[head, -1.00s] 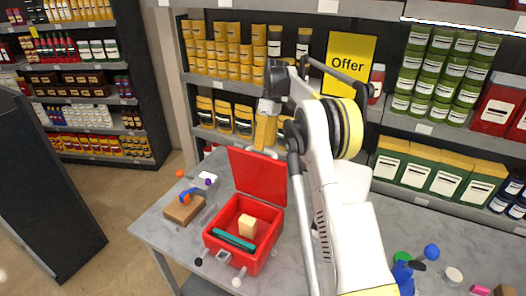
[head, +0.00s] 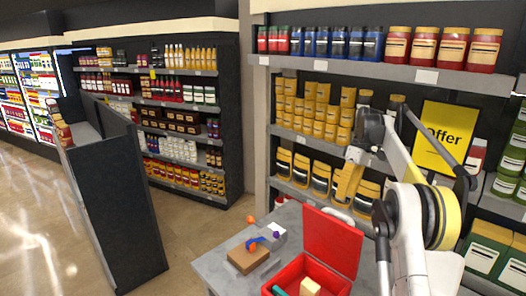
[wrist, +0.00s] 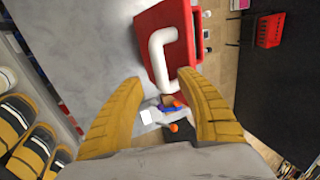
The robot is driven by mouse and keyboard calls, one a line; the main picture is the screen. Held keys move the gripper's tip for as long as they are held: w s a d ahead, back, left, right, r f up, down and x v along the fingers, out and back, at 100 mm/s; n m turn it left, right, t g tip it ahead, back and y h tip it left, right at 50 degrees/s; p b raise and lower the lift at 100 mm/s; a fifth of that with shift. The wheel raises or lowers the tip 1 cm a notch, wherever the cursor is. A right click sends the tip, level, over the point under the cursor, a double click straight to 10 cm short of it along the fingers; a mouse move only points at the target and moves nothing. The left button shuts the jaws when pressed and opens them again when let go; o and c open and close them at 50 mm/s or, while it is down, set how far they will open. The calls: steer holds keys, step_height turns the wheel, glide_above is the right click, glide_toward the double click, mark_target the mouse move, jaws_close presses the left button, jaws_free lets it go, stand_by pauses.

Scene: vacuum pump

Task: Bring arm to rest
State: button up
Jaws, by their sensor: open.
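My gripper (head: 347,187) has yellow fingers and is raised above the table behind the open red box (head: 334,238). In the wrist view my gripper (wrist: 158,77) is open, its two fingers spread apart with nothing held between them. The red box shows beyond the fingertips there, with a white handle (wrist: 158,50) on it. My white arm stands at the right of the head view, bent at a black and yellow joint. The box's lid stands up, and a pale block (head: 311,286) and a teal item (head: 279,291) lie inside.
The grey table (head: 215,268) carries a brown block (head: 247,259) and small blue, white and orange items at its left. Shelves of jars and a yellow Offer sign (head: 442,138) stand behind my arm. A dark partition (head: 118,195) stands at left, with open floor between it and the table.

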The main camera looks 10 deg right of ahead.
steer(key=s+a+f+m+t+h+b, duration=0.25)
steer(key=s+a+m+t+b, duration=0.2)
steer(key=s+a+b, duration=0.9)
steer(key=s+a+f+m+t+b, duration=0.1)
steer(key=s+a+f+t+b, duration=0.1)
steer(key=s+f, duration=0.7)
steer(key=s+a+f+m+t+b, duration=0.1)
steer(key=s+a+f+t+b, duration=0.2)
steer(key=s+f, duration=0.6)
steer(key=s+b, duration=0.2)
steer(key=shift+s+a+f+m+h, duration=0.2)
steer(key=shift+s+a+m+h, duration=0.15)
steer(key=shift+a, duration=0.05)
